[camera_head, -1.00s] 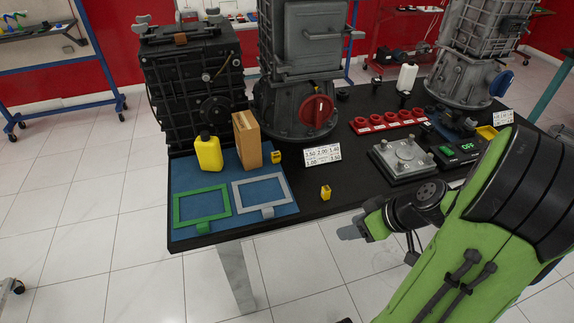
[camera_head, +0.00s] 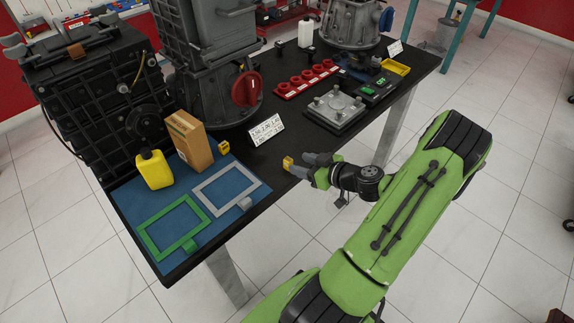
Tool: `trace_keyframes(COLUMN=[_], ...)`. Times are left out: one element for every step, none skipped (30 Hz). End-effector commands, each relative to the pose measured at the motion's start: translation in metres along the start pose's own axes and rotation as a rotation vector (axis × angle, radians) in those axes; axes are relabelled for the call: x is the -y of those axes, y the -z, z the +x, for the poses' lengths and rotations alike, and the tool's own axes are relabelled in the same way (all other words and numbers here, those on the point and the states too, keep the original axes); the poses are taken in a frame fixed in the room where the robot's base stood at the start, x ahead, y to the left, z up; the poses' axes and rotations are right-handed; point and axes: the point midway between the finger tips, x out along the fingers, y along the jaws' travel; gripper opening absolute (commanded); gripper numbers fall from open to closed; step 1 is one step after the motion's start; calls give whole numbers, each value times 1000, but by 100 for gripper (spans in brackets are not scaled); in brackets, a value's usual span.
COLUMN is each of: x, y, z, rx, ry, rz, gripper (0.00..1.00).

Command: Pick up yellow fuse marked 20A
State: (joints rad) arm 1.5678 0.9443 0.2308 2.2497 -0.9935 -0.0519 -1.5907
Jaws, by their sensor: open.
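Two small yellow fuses are on the black workbench (camera_head: 270,180). One fuse (camera_head: 288,163) sits near the front edge, directly at my fingertips. The other fuse (camera_head: 223,147) stands beside the cardboard box, at the blue mat's edge. The markings are too small to read, so I cannot tell which is 20A. My gripper (camera_head: 304,165) is open and reaches in from the right, low at the bench's front edge. Its fingertips point left at the nearer fuse. I cannot tell whether they touch it.
A blue mat (camera_head: 145,202) holds a green frame (camera_head: 170,228), a grey frame (camera_head: 232,187), a yellow bottle (camera_head: 154,169) and a cardboard box (camera_head: 189,140). Behind are a white number card (camera_head: 265,129), a metal plate block (camera_head: 336,108) and large engine units.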

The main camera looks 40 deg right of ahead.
Motion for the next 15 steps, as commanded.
trace_keyframes(x=[0,0,1,2,3,4,5,4,4,4,4,3,3,3,3], y=[0,0,0,1,0,0,1,1,0,1,1,1,1,1,2], z=[5,8,14,20,26,34,40,45,51,54,56,58,58,58,58], rx=[0,0,-1,-2,-1,-1,-2,-1,0,0,0,0,0,0,0], ry=[1,1,2,3,3,4,4,3,2,2,1,0,0,-1,-1], rz=[-1,-2,-3,-2,-2,-2,-2,-2,-3,-2,-1,-1,0,0,0], gripper=[51,51,51,51,51,51,51,51,51,51,51,51,51,51,51])
